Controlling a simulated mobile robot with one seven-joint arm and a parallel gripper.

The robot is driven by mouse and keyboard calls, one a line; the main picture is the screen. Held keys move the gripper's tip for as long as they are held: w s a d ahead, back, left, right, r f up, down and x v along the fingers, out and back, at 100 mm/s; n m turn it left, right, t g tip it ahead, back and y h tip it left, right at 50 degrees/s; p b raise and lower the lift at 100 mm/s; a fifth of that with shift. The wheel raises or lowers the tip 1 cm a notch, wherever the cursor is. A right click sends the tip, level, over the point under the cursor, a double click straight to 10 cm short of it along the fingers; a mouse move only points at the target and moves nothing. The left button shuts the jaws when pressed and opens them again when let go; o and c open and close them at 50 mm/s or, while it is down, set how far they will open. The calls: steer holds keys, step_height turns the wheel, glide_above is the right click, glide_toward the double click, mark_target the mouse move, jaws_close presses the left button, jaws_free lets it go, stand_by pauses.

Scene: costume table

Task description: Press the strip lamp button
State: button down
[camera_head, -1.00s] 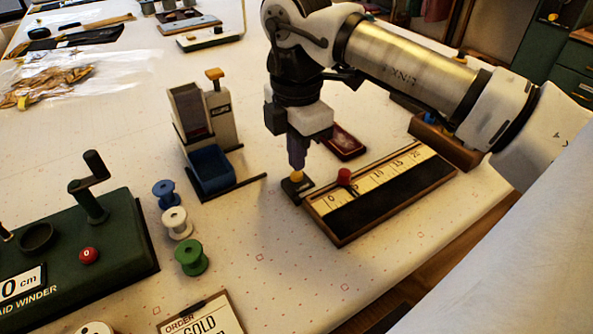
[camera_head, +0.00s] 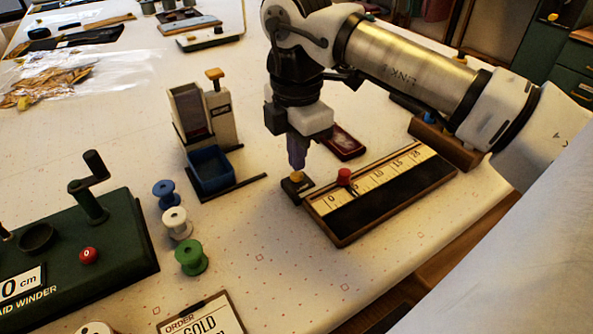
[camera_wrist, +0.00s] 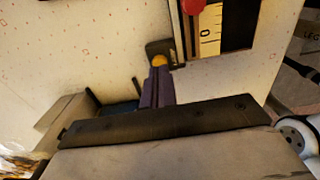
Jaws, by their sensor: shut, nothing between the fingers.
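The strip lamp button is a yellow knob (camera_head: 297,177) on a small black base (camera_head: 296,189), beside the left end of the scale board. It also shows in the wrist view (camera_wrist: 160,60), just past my fingertips. My gripper (camera_head: 298,164) is shut and empty, pointing down with its purple fingers over the knob. In the wrist view the closed fingers (camera_wrist: 158,72) end right at the knob. I cannot tell whether they touch it; in the head view a slight gap seems to show.
The scale board (camera_head: 385,192) with a red knob (camera_head: 344,176) lies right of the button. A dispenser with a blue bin (camera_head: 211,172) stands to the left. Several spools (camera_head: 176,222) and a green winder (camera_head: 75,255) are nearer. A dark red box (camera_head: 343,142) lies behind.

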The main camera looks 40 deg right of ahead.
mark_target(297, 174)
steer(key=shift+f+b, duration=0.9)
steer(key=shift+f, duration=0.1)
steer(key=shift+r, duration=0.15)
steer(key=shift+r+p, duration=2.1)
steer(key=shift+r, duration=1.35)
